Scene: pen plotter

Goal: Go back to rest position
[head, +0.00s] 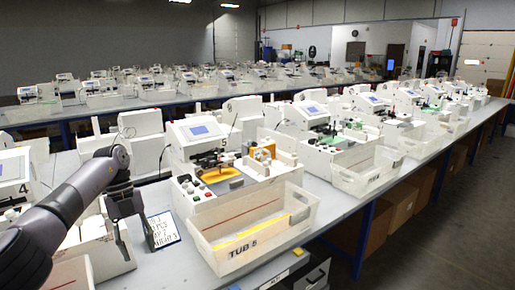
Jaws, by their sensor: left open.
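My left arm comes in from the left, and its dark grey gripper (136,242) points downward with its two fingers apart. Nothing shows between the fingers. The gripper is in front of the left side of a white plotter machine marked 5 (192,134), and a white card with handwriting (163,229) is just right of its fingers. I cannot tell whether a finger touches the card. My right gripper is out of view.
A clear tub labelled TUB 5 (243,247) sits at the front of the machine. Station 4 (15,173) is at the left, partly hidden by my arm. More machines line the bench to the right, with another tub (366,177). Open floor (440,235) lies at the right.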

